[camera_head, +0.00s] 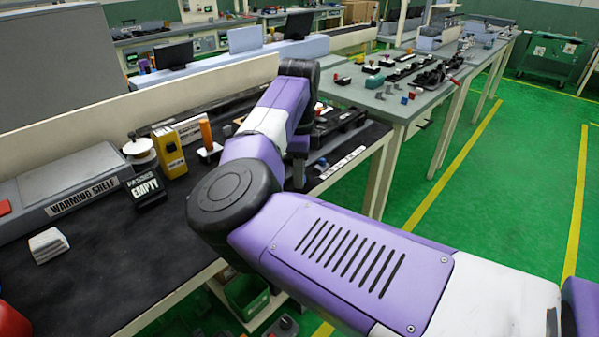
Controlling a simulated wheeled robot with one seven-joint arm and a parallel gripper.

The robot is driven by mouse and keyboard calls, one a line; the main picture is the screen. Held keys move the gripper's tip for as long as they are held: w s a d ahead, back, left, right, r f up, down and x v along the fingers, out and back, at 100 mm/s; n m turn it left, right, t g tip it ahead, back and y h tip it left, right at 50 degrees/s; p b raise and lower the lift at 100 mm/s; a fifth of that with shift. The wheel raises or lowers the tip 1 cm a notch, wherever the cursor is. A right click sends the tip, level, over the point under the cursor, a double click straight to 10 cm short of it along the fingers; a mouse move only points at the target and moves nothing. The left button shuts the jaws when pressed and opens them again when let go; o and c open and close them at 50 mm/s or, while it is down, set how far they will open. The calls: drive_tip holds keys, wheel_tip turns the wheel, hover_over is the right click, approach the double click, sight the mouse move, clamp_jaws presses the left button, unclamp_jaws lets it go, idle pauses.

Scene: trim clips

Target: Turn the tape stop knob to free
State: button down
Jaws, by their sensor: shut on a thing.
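My arm reaches over the dark bench, and its end comes down at the bench's right part. My gripper (298,168) shows only in part, as a dark shape beside my forearm. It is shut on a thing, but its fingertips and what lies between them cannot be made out. I cannot pick out the tape stop knob; my arm covers part of the bench there.
A black-and-white strip (342,162) lies near the right edge. Grey tables (400,105) stand beyond.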

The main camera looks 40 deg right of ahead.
drive_tip(key=m+p, duration=0.1)
drive_tip(key=m, duration=0.3)
drive_tip(key=shift+r, duration=0.1)
drive_tip(key=m, duration=0.9)
drive_tip(key=shift+m, duration=0.3)
drive_tip(key=m, duration=0.3)
drive_tip(key=shift+m, duration=0.3)
drive_tip(key=m, duration=0.4)
drive_tip(key=shift+d+m, duration=0.1)
drive_tip(key=shift+m, duration=0.2)
drive_tip(key=m, duration=0.8)
drive_tip(key=shift+m, duration=2.3)
